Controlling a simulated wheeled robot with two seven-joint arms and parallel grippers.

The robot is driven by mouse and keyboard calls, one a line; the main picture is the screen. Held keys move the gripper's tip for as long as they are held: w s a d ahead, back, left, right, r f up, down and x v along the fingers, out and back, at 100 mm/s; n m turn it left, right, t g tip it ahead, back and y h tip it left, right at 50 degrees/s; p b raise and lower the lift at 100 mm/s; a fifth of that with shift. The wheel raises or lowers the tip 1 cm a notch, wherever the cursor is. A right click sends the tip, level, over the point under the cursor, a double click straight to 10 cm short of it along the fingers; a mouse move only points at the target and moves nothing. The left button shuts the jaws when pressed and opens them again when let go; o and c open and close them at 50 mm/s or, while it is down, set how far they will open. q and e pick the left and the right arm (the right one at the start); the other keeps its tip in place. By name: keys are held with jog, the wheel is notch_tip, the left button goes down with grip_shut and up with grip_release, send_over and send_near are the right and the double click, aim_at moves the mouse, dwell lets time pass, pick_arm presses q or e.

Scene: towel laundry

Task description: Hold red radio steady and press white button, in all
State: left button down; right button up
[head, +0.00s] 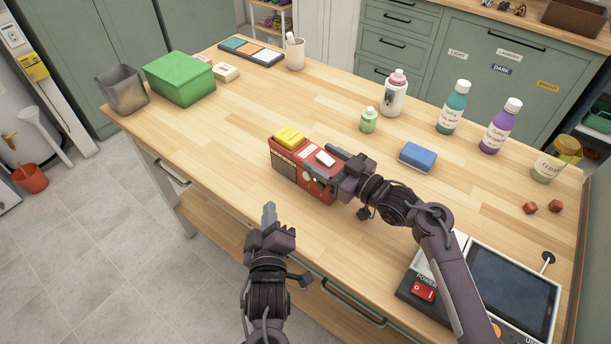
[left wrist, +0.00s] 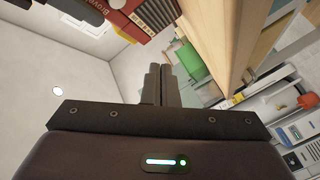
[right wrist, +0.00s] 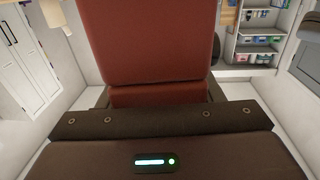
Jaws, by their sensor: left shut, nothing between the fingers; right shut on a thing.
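The red radio (head: 289,173) stands on the wooden table (head: 232,132) near its front edge. A white button (head: 325,159) and a yellow block-like part (head: 289,137) show on its top. My right gripper (head: 332,178) is shut on the radio's right end; the radio's red side (right wrist: 148,45) fills the middle of the right wrist view. My left gripper (head: 269,214) is shut and empty, in front of the table edge and below the radio, apart from it. In the left wrist view the left fingers (left wrist: 160,85) are together, and part of the radio (left wrist: 135,22) shows at the top.
A blue sponge (head: 418,157), a green bottle (head: 369,120) and several larger bottles stand right of and behind the radio. A green box (head: 180,78) is at the left end. A device with a screen (head: 510,292) lies at front right. The table left of the radio is clear.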

aim_at(307, 176)
pick_arm(q)
jog(key=shift+s, duration=0.15)
jog(key=shift+w+d, duration=1.45)
jog(key=shift+w, duration=0.25)
jog(key=shift+w+d, duration=1.4)
jog(key=shift+w, duration=0.3)
jog(key=shift+w+d, duration=0.25)
jog(key=shift+w, duration=0.05)
jog(key=shift+w+d, duration=0.25)
jog(key=shift+w, duration=0.05)
dwell(0.5)
dwell(0.4)
jog(key=shift+s+a, duration=0.5)
jog(key=shift+s, duration=0.15)
